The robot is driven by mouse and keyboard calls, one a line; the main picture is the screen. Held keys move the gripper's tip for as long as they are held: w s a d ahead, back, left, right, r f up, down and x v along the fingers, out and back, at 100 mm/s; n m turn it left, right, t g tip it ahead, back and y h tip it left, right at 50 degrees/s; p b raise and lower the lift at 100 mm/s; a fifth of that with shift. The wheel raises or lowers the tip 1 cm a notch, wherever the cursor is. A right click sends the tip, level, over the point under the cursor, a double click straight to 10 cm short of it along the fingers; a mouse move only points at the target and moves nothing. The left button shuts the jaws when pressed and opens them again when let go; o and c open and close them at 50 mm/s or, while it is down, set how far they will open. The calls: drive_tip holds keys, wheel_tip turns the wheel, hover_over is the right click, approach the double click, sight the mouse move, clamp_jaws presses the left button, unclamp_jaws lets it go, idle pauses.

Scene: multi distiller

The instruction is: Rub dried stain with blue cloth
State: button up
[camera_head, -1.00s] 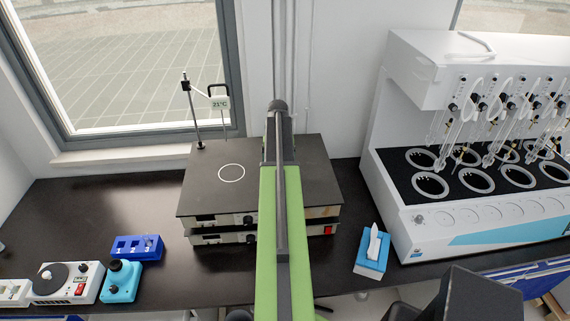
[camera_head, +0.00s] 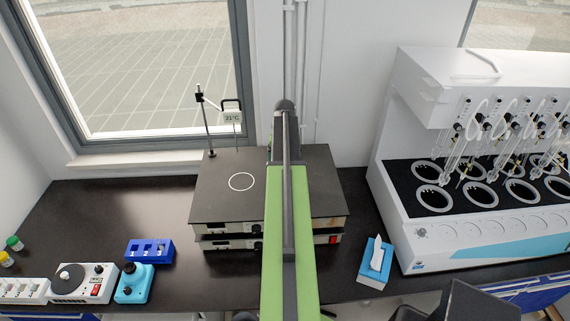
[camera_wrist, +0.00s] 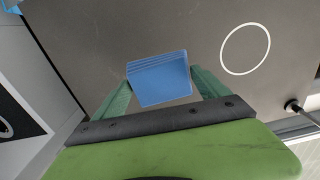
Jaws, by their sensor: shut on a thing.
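The blue cloth (camera_wrist: 165,88), a folded pad with layered edges, is held between the two green fingers of my gripper (camera_wrist: 162,78) in the wrist view. The cloth is over the dark flat top of the hotplate (camera_wrist: 200,35); I cannot tell whether it touches it. The hotplate (camera_head: 325,195) also shows in the head view, with a white ring marked on its top. In the wrist view the ring is right of the cloth. My arm hides the gripper and cloth in the head view. I cannot make out a dried stain in either view.
A thermometer stand (camera_head: 207,125) rises at the hotplate's back left. The white distiller (camera_head: 440,225) with glassware stands on the right. A blue tissue box (camera_head: 374,270) is near the front edge. A blue rack (camera_head: 149,252) and small devices (camera_head: 84,284) sit left. The back-left bench (camera_head: 110,205) is clear.

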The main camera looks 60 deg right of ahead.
wheel_tip(320, 180, up, 3)
drive_tip(key=p, duration=0.3)
drive_tip(key=shift+r, duration=0.2)
drive_tip(key=shift+f, duration=0.1)
